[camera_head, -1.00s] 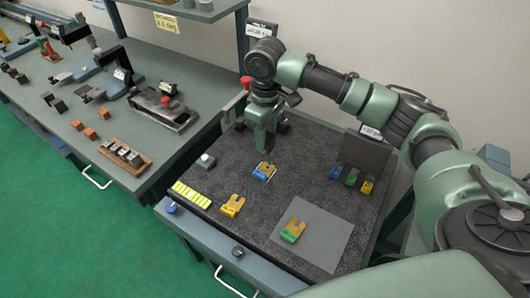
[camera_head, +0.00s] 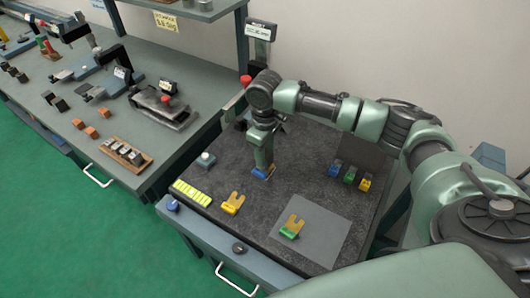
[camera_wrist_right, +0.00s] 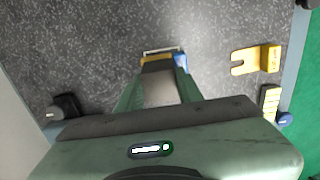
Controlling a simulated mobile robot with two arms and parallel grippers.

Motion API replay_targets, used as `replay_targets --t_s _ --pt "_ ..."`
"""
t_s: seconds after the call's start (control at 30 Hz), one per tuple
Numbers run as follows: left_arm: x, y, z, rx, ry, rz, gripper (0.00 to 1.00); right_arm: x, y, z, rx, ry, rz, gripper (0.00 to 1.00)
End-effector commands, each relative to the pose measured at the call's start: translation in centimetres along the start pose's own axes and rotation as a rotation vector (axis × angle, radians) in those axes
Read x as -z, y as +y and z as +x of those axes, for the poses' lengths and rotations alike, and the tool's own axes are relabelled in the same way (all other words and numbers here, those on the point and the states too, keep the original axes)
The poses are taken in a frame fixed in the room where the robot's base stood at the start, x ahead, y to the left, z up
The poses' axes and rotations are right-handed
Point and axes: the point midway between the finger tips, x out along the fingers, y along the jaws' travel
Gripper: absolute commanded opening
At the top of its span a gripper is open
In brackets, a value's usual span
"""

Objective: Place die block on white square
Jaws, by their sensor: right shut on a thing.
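My right gripper (camera_head: 263,170) is low over the dark speckled plate and shut on a small block with blue and yellow parts (camera_head: 261,174). In the right wrist view, its yellow and blue edges (camera_wrist_right: 181,60) show past the fingertips (camera_wrist_right: 160,80); the fingers hide most of it. A pale grey face shows between the fingers, and I cannot tell what it belongs to. A white line (camera_wrist_right: 163,50), seemingly part of a square outline, shows just beyond the block. The block is at or just above the plate; contact is hidden. My left gripper is not in view.
A yellow forked block (camera_head: 232,203) and a green-ended forked block (camera_head: 289,232), on a grey sheet (camera_head: 325,235), lie nearer the front. A yellow strip (camera_head: 192,193), a button box (camera_head: 206,160) and several coloured pieces (camera_head: 350,175) stand around. The plate between is clear.

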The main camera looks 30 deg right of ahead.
Motion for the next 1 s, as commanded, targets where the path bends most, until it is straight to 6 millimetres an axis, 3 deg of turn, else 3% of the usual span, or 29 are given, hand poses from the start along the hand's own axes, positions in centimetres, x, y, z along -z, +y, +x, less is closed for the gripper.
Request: replay_targets --t_s 0.47,0.5,0.53,0.87,1.0 --pt "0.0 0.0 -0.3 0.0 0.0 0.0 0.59 0.1 0.0 0.9 -0.001 0.003 0.001 0.0" --pt "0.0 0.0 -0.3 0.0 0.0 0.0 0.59 0.0 0.0 1.1 0.0 0.0 0.001 0.47" --pt "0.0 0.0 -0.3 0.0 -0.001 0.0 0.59 0.0 0.0 1.1 0.0 0.0 0.001 0.56" --pt "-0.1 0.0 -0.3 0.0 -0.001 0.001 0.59 0.0 0.0 1.0 0.0 0.0 0.0 0.58" --pt "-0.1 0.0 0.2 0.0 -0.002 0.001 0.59 0.1 0.0 0.0 -0.001 0.002 -0.001 0.58"
